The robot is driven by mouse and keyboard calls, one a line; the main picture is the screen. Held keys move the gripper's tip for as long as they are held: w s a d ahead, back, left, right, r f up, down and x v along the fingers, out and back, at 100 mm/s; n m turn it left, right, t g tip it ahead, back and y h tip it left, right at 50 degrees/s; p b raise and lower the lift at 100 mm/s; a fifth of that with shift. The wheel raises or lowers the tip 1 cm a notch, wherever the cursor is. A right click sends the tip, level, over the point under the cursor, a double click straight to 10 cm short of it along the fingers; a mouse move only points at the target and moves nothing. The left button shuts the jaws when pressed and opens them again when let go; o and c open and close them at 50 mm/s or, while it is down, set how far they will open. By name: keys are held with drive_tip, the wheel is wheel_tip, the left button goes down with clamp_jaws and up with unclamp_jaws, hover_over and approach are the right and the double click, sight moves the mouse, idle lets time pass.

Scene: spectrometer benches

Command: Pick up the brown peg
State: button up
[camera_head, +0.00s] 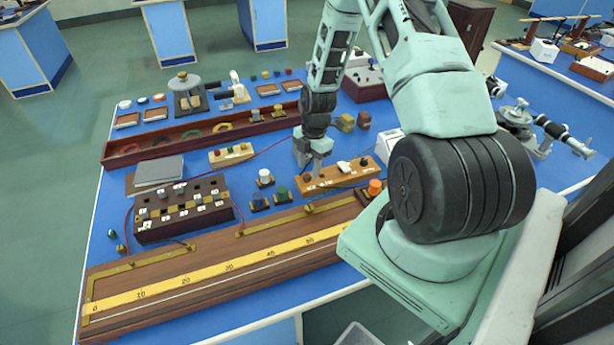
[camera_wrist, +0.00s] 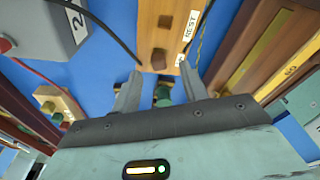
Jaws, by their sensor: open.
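A light wooden block (camera_head: 330,180) lies under my gripper (camera_head: 313,158); a small brown peg (camera_head: 307,178) shows at its left part, just below the fingers. The brown peg (camera_wrist: 158,60) shows there just beyond and between the fingertips of my gripper (camera_wrist: 160,80). A second dark brown square (camera_wrist: 165,21) lies farther along the block; I cannot tell if it is a peg or a hole. The fingers are apart, and nothing is gripped.
A green piece (camera_wrist: 162,97) shows between the fingers, partly hidden by the gripper body. A dark numbered rack (camera_head: 183,210) stands to the left. A long wooden rail with a yellow scale (camera_head: 210,275) runs along the front. White and green pieces stand close by on the blue bench.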

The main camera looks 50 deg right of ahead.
sight(307, 175)
drive_tip(key=shift+w+a+f+p, duration=0.15)
drive_tip(key=shift+f+p, duration=0.1)
drive_tip(key=shift+f, duration=0.55)
drive_tip(key=shift+s+a+f+p, duration=0.1)
drive_tip(key=shift+f+p, duration=0.1)
drive_tip(key=shift+f, duration=0.6)
clamp_jaws()
drive_tip(key=shift+r, duration=0.1)
